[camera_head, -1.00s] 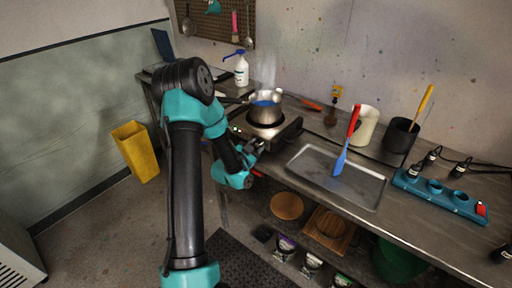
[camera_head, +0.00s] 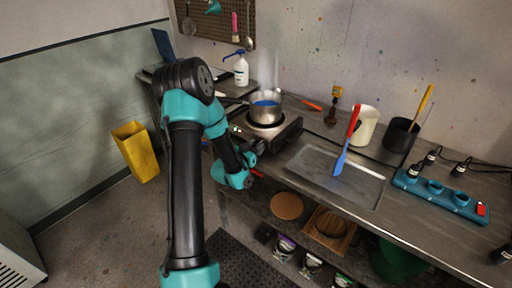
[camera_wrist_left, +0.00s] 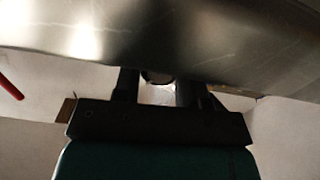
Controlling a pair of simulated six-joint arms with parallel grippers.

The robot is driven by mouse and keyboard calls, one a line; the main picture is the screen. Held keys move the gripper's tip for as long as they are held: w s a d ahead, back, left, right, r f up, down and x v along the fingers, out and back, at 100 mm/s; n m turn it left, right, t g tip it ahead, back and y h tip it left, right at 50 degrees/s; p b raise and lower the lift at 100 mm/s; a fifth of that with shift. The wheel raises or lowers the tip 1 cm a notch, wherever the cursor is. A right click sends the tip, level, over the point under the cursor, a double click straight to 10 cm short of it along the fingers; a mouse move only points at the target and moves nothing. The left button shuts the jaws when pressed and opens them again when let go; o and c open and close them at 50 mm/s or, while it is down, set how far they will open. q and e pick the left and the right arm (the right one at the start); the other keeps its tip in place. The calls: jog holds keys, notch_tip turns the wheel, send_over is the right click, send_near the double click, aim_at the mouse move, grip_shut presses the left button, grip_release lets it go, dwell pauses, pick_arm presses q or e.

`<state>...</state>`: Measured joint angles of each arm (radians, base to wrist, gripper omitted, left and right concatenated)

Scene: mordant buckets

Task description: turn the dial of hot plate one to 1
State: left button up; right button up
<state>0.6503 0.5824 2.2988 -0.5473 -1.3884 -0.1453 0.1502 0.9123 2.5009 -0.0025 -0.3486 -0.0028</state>
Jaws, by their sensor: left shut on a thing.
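The hot plate (camera_head: 285,133) stands on the metal bench with a steel pot (camera_head: 268,110) of blue liquid on it. My left arm reaches to its front, and my left gripper (camera_head: 252,157) is at the front edge, partly hidden by its own wrist. In the left wrist view, my left gripper (camera_wrist_left: 160,88) has its two dark fingers up against the metal front, shut on a small round dial (camera_wrist_left: 157,77). Most of the dial is hidden, and its marks cannot be read. My right gripper is not in view.
A metal tray (camera_head: 366,190) with a blue spatula (camera_head: 340,163) lies right of the hot plate. A teal power strip (camera_head: 440,197) and a black pot (camera_head: 400,136) are farther right. A white spray bottle (camera_head: 241,72) stands behind. A shelf with boards is below.

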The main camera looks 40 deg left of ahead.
pick_arm(q)
jog(key=shift+n, duration=1.1)
jog(key=o, duration=0.9)
jog(key=shift+s, duration=0.1)
